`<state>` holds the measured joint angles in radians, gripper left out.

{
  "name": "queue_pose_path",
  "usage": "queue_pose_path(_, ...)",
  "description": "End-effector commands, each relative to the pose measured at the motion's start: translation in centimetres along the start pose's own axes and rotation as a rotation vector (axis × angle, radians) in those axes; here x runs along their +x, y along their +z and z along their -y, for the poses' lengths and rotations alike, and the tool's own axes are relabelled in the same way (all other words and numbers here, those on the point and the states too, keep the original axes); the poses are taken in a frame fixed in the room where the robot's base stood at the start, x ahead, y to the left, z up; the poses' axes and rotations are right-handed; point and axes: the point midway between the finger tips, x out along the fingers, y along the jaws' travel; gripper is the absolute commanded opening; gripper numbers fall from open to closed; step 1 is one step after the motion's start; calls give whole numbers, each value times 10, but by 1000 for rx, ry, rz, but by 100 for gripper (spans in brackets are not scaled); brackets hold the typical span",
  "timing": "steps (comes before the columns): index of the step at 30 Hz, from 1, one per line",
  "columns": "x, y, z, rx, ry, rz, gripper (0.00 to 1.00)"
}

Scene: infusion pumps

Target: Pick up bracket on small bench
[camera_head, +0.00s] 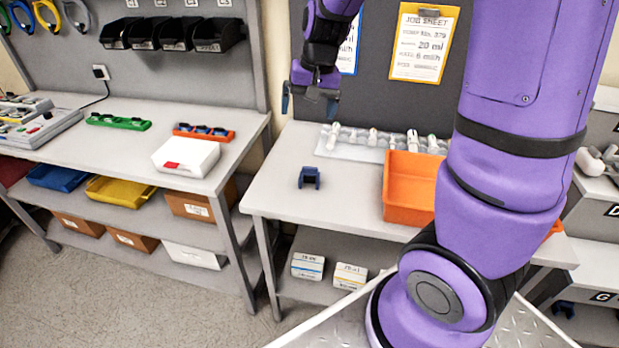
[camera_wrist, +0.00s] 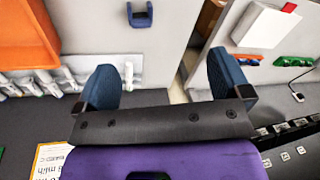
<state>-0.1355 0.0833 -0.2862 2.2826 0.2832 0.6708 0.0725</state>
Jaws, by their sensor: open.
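The bracket (camera_head: 309,178) is a small dark blue, U-shaped piece. It sits on the white top of the small bench (camera_head: 280,200), left of the orange bin. In the wrist view the bracket (camera_wrist: 140,14) shows near the top edge, beyond the fingers and slightly left of the middle between them. My gripper (camera_head: 308,100) hangs above the back of the bench, apart from the bracket. In the wrist view my gripper (camera_wrist: 163,85) has its two blue fingers spread wide with nothing between them.
An orange bin (camera_head: 408,188) stands right of the bracket. Behind it is a clear rack (camera_head: 350,147) of white fittings. A gap separates this bench from the left bench, which holds a white box (camera_head: 186,158). The bench top around the bracket is clear.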

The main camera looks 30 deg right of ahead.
Motion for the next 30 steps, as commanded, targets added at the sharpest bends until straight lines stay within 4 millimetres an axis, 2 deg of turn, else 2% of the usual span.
queue_pose_path(1,16,-8,-2,22,15,15,96)
queue_pose_path(12,114,-52,-26,177,132,57,96)
queue_pose_path(16,137,-60,-34,206,165,58,96)
queue_pose_path(20,150,-64,-40,224,184,59,96)
queue_pose_path(23,159,-65,-42,229,191,59,96)
queue_pose_path(30,192,-62,-49,230,192,60,96)
